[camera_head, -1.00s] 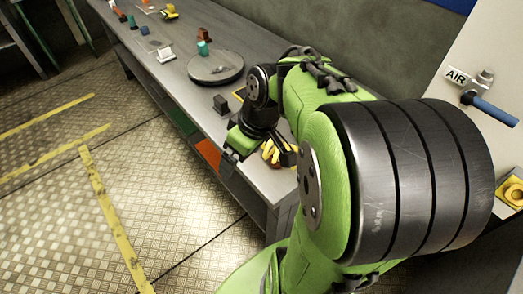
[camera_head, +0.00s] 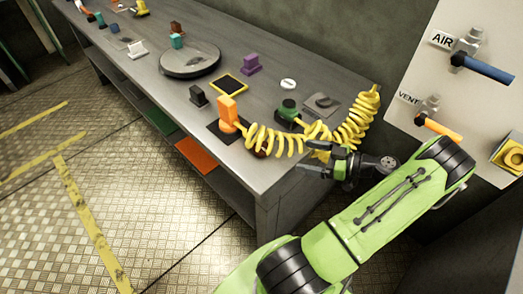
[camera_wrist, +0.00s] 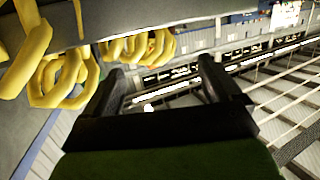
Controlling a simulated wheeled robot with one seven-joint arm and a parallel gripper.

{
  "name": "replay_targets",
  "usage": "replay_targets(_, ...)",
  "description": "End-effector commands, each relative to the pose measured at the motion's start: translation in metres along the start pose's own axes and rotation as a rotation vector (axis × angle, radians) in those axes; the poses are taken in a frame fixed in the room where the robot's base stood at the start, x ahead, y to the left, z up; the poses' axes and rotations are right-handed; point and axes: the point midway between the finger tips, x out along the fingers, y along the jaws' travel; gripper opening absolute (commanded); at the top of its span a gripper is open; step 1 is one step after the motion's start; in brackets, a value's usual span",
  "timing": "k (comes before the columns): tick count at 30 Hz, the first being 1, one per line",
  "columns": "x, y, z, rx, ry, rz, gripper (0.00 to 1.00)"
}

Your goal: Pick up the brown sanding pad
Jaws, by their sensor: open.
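A small brown block (camera_head: 176,27), possibly the sanding pad, stands behind a teal block (camera_head: 177,41) near the far rim of the round grey turntable (camera_head: 190,62). Another brown patch (camera_head: 261,151) is partly hidden under the yellow coiled hose (camera_head: 288,141), and I cannot tell what it is. My gripper (camera_head: 312,159) is at the bench's near right end, close to the hose and far from the brown block. In the wrist view my gripper (camera_wrist: 160,82) is open with nothing between the fingers. No brown pad shows there.
The hose loops across the bench's (camera_head: 225,171) near end. A panel with blue (camera_head: 483,69) and orange (camera_head: 440,128) handles is at right. The floor at left is clear.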

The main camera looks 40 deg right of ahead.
Motion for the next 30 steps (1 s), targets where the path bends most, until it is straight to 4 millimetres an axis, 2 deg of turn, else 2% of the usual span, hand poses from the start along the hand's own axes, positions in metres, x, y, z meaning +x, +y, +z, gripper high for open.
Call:
replay_targets(1, 0.014, -0.001, 0.0, 0.003, 0.002, -0.007, 0.91)
replay_targets(6, 0.057, -0.002, 0.0, 0.004, -0.001, -0.008, 0.91)
replay_targets(13, 0.088, -0.002, 0.0, 0.004, -0.002, -0.006, 0.91)
replay_targets(18, 0.121, -0.003, 0.001, 0.004, -0.001, -0.006, 0.91)
replay_targets(21, 0.132, -0.003, 0.001, 0.004, -0.004, -0.005, 0.91)
replay_targets(27, 0.133, -0.002, 0.001, 0.004, -0.004, -0.003, 0.91)
replay_targets(28, 0.133, -0.002, 0.001, 0.004, -0.004, -0.003, 0.9)
replay_targets(30, 0.133, -0.002, 0.001, 0.004, -0.004, -0.003, 0.79)
